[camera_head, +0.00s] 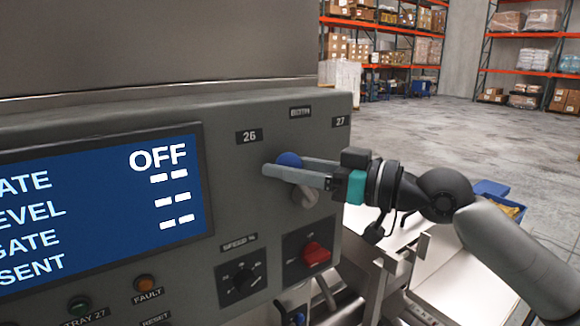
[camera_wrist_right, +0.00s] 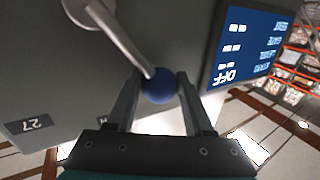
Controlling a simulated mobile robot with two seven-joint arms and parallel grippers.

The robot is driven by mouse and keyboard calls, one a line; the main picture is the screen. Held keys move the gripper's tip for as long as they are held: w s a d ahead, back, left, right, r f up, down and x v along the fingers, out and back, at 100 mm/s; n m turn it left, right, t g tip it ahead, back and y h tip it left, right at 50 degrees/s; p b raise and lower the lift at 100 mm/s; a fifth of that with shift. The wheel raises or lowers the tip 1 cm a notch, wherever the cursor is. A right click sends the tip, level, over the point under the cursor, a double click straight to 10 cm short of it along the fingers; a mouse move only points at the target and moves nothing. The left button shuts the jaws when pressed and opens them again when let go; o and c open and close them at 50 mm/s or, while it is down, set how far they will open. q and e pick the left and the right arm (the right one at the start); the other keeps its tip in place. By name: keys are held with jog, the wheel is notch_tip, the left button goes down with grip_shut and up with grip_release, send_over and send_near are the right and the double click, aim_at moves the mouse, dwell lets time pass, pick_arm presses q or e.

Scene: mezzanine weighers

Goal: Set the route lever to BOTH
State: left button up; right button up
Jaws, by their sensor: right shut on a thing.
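The route lever is a grey shaft (camera_wrist_right: 122,38) with a blue ball knob (camera_head: 289,159) on the panel's right part. Its hub (camera_head: 305,196) sits below the labels 26 (camera_head: 249,136), BOTH (camera_head: 300,112) and 27 (camera_head: 341,121). The knob is up and left of the hub; I cannot tell exactly which label the lever lines up with. My right gripper (camera_head: 276,166) reaches in from the right, shut on the blue knob. In the right wrist view, the knob (camera_wrist_right: 159,86) lies between the two fingers (camera_wrist_right: 158,92). My left gripper is out of view.
A blue display (camera_head: 100,210) reading OFF fills the panel's left. Below the lever are a black dial (camera_head: 241,281) and a red switch (camera_head: 316,253). An orange lamp (camera_head: 145,283) sits lower left. Metal rails and a blue bin (camera_head: 492,188) are at right.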

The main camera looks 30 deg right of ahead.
jog(key=shift+d, duration=0.1)
grip_shut()
jog(key=shift+d+r+m+b, duration=0.1)
jog(key=shift+d+m+b, duration=0.15)
jog(key=shift+m+b, duration=0.2)
jog(key=shift+w+d+r+m+t+y+b, duration=0.1)
jog(key=shift+d+r+m+t+y+b, duration=0.1)
jog(key=shift+d+m+t+b, duration=0.3)
jog(key=shift+w+d+r+m+t+y+b, duration=0.1)
jog(key=shift+d+r+m+t+b, duration=0.1)
jog(key=shift+d+m+b, duration=0.45)
jog(key=shift+w+d+r+m+t+b, duration=0.15)
jog(key=shift+d+m+t+b, duration=0.3)
jog(key=shift+m, duration=0.55)
jog(key=shift+d+r+m+t+b, duration=0.15)
jog(key=shift+d+m+t+b, duration=0.1)
jog(key=shift+d+m+t, duration=0.6)
jog(key=shift+a+m+g, duration=0.15)
jog(key=shift+m+g, duration=0.1)
jog(key=shift+g, duration=0.05)
jog(key=o, duration=0.9)
grip_release()
jog(key=shift+o, duration=0.2)
